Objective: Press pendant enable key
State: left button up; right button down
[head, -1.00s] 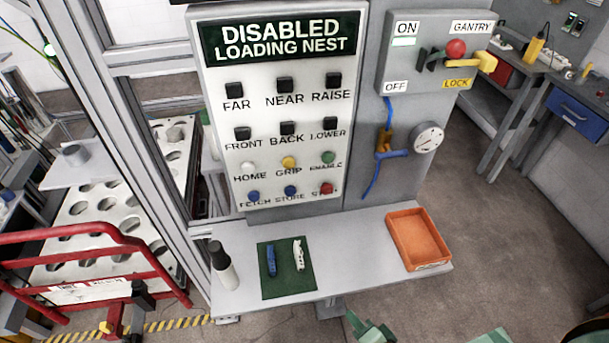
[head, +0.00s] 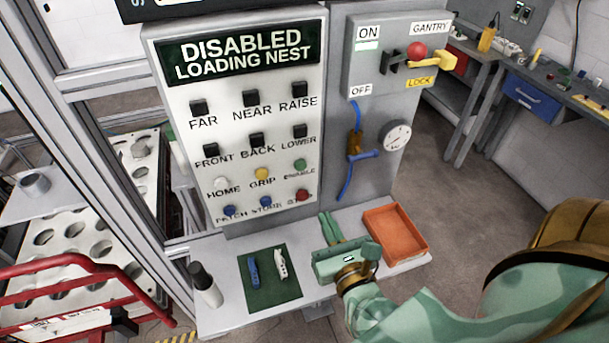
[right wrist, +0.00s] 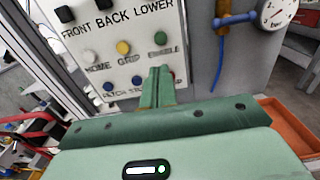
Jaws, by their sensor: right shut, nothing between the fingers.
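The white pendant panel (head: 180,135) shows the display text DISABLED, LOADING NEST (head: 240,57). The green ENABLE key (head: 299,165) is in its lower right, right of the yellow GRIP key (head: 262,174) and above the red key (head: 302,195). In the right wrist view the ENABLE key (right wrist: 160,38) stands just beyond my fingertips. My right gripper (head: 328,222) is shut and empty, in front of and below the key, apart from it in the head view. My left gripper is not in view.
A grey shelf (head: 215,320) below the panel carries a bottle (head: 205,284), a green mat (head: 266,296) with two small tools, and an orange tray (head: 398,230). A gauge (head: 396,135) and a gantry switch box (head: 360,75) are at the right.

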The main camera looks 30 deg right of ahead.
aim_at(301, 167)
jog(key=p+x, duration=0.3)
jog(key=x, duration=1)
jog(key=shift+w, duration=0.4)
